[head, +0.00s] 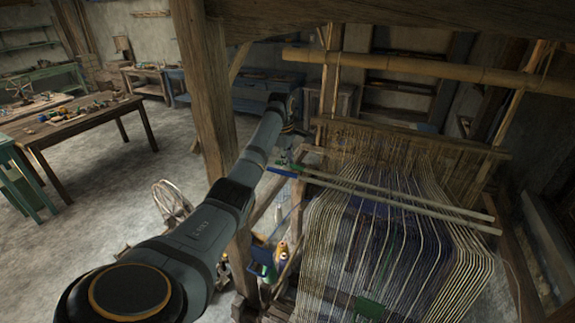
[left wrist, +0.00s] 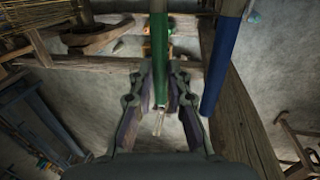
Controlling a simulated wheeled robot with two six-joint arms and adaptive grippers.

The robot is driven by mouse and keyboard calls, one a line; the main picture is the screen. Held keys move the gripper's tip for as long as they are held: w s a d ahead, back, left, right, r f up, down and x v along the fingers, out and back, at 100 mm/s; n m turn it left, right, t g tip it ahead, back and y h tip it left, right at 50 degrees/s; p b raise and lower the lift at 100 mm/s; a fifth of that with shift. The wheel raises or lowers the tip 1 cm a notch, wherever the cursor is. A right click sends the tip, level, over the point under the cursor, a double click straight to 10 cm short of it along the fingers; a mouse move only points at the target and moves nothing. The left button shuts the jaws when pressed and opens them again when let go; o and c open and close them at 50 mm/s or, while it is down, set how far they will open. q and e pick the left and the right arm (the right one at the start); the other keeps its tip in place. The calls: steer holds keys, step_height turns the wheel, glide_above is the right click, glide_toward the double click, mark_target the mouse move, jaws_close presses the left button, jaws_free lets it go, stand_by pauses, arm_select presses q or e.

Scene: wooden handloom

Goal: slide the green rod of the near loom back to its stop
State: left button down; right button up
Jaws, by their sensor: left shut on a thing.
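The near loom carries two long pale rods lying across its warp threads. One has a green end, and this green rod (head: 400,199) runs beside the rod with the blue end (head: 283,171). In the left wrist view the green rod (left wrist: 159,45) comes down from the top between the fingers of my left gripper (left wrist: 161,100), which is shut on it near its end. The blue end (left wrist: 218,70) lies to the right, apart from the fingers. In the head view my left gripper (head: 287,160) is small and partly hidden at the loom's left side. My right gripper is not in view.
A thick wooden post (head: 205,95) stands left of the loom, close to my left arm. A bamboo beam (head: 430,70) crosses above the warp (head: 385,245). A wooden beam (left wrist: 240,125) runs near the gripper in the wrist view. A cluttered table (head: 75,125) stands far left.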

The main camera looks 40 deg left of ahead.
arm_select(q)
steer(key=c, duration=1.6)
jaws_free()
steer(key=shift+s+d+f, duration=0.1)
steer(key=shift+s+f, duration=0.1)
steer(key=shift+o, duration=1.5)
steer(key=v, duration=0.8)
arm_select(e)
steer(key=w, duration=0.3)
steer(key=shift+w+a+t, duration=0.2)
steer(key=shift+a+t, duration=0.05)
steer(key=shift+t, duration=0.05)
arm_select(q)
steer(key=shift+w+f, duration=0.1)
steer(key=shift+f, duration=0.05)
